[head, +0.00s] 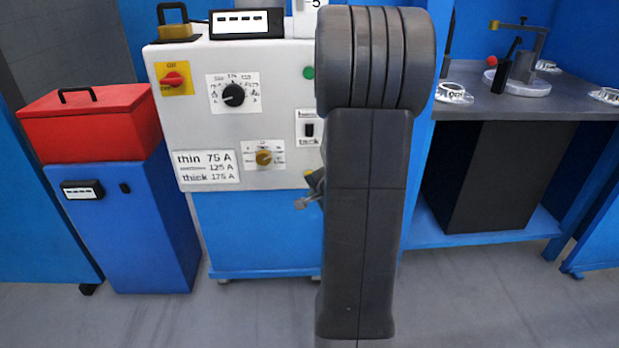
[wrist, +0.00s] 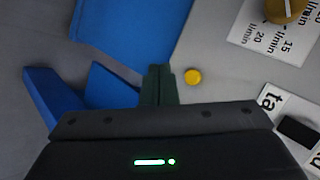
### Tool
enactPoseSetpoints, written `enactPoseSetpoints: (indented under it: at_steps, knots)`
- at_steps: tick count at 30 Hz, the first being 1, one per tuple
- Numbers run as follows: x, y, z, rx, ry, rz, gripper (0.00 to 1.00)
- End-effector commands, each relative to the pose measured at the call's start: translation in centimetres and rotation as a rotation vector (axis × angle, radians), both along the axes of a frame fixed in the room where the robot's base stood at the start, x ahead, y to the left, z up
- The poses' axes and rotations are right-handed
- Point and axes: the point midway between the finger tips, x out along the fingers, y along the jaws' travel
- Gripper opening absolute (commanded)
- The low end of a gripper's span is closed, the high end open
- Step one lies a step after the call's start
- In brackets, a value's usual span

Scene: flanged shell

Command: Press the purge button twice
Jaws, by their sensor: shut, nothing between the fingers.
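A small round yellow button (wrist: 193,76) on the light panel shows in the wrist view, to the right of my fingertips. No label naming it purge is readable. In the head view only a sliver of the yellow button (head: 308,174) shows beside my arm, low on the panel's right side. My gripper (wrist: 159,70) is shut and empty, its dark fingertips close together beside the button with a visible gap sideways. I cannot tell how far they are from the panel. In the head view my arm hides most of the gripper.
The panel (head: 210,130) carries a black dial (head: 234,94), a yellow-brown knob (head: 264,157), a tank switch (head: 309,130) and a green button (head: 308,72). A blue cabinet with a red box (head: 90,122) stands left. A workbench (head: 490,105) stands right.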

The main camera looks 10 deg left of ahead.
Motion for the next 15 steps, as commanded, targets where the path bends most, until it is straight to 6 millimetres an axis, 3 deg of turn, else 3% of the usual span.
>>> enactPoseSetpoints:
  at_steps: [6,15]
  knots:
    - [-3.0,-0.9,-0.1,0.000,0.000,0.000,0.00]
    - [-3.1,-0.9,0.0,0.000,0.000,0.000,0.00]
